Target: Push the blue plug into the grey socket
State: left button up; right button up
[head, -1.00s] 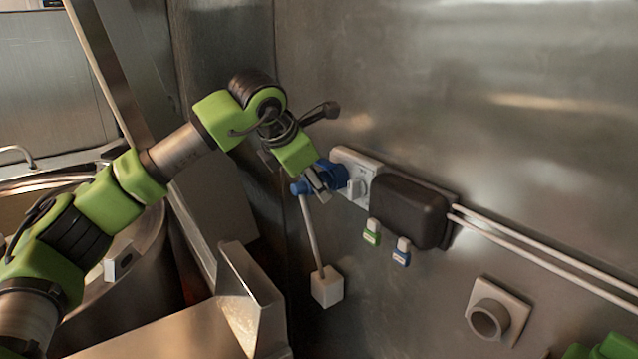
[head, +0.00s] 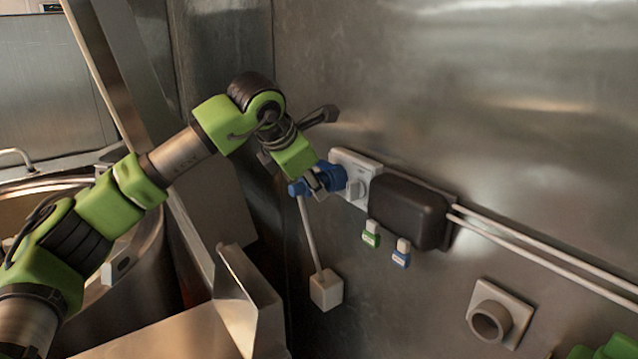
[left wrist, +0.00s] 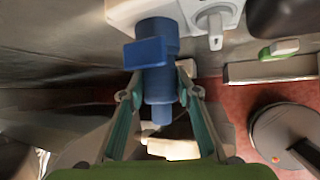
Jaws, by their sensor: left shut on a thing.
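The blue plug (head: 331,177) lies sideways, its front end up against the pale grey socket housing (head: 347,159) on the metal wall. My left gripper (head: 318,187) is shut on the plug. In the left wrist view, the fingers (left wrist: 160,98) sit on both sides of the plug's narrower rear part. The wider blue front part with a square flap (left wrist: 146,53) meets the pale housing (left wrist: 130,10) with no visible gap. How deep the plug sits is hidden. A pale cable (head: 309,235) hangs from the plug's rear. My right gripper is not in view.
A dark box (head: 408,210) adjoins the housing on the right, with a green tag (head: 371,234) and a blue tag (head: 401,253) below. A round pipe fitting (head: 491,322) is lower right. A white block (head: 326,290) hangs at the cable's lower end.

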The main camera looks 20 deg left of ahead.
aim_at(299, 191)
pick_arm(q)
jog(key=shift+s+a+f, duration=0.15)
jog(key=shift+a, duration=0.05)
jog(key=shift+s+a+b, duration=0.3)
jog(key=shift+b, duration=0.1)
jog(key=shift+s+a+b, duration=0.4)
jog(key=shift+s+a, duration=0.3)
jog(key=shift+s, duration=0.25)
jog(key=shift+s+a+r+b, duration=0.2)
jog(key=shift+s+a+b, duration=0.6)
jog(key=shift+s, duration=0.35)
